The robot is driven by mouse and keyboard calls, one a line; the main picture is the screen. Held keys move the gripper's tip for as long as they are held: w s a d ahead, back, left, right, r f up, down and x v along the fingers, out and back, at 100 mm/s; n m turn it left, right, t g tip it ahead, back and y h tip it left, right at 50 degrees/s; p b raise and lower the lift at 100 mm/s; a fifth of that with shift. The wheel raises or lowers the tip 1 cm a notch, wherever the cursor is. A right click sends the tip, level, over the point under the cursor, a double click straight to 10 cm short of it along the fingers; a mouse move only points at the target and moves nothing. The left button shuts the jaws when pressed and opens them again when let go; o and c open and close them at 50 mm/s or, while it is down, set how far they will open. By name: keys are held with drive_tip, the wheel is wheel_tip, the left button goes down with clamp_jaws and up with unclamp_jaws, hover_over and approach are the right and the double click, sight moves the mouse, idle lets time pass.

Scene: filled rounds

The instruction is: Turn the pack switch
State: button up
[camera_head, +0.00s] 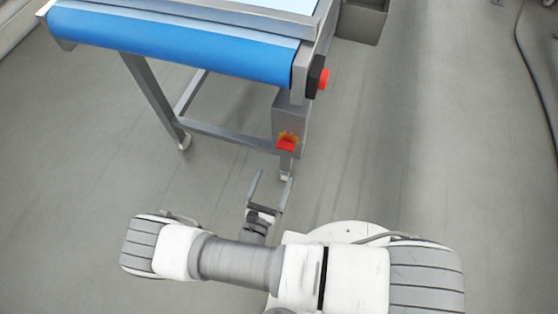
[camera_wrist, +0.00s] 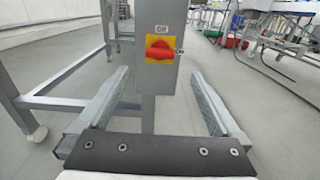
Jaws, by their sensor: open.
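The pack switch (camera_wrist: 160,50) is a red rotary handle on a yellow plate, on the face of a grey box (camera_wrist: 161,82) under the conveyor. A small label reading "ON" (camera_wrist: 163,29) sits above it. In the wrist view the red handle lies roughly level, with a slight tilt. The switch also shows in the head view (camera_head: 287,142). My gripper (camera_head: 271,176) is open and empty, just in front of and below the switch. In the wrist view its two fingers (camera_wrist: 161,80) stand wide apart, either side of the box, and do not touch the handle.
The conveyor with a blue belt (camera_head: 180,45) stands above and left of the switch. A red button on a black housing (camera_head: 323,80) sticks out at its right corner. Grey frame legs (camera_head: 150,100) stand at the left. Floor on the right (camera_head: 430,130) is clear.

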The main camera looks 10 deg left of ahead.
drive_tip(key=s, duration=0.7)
drive_tip(key=shift+s+a, duration=0.15)
drive_tip(key=shift+a, duration=0.1)
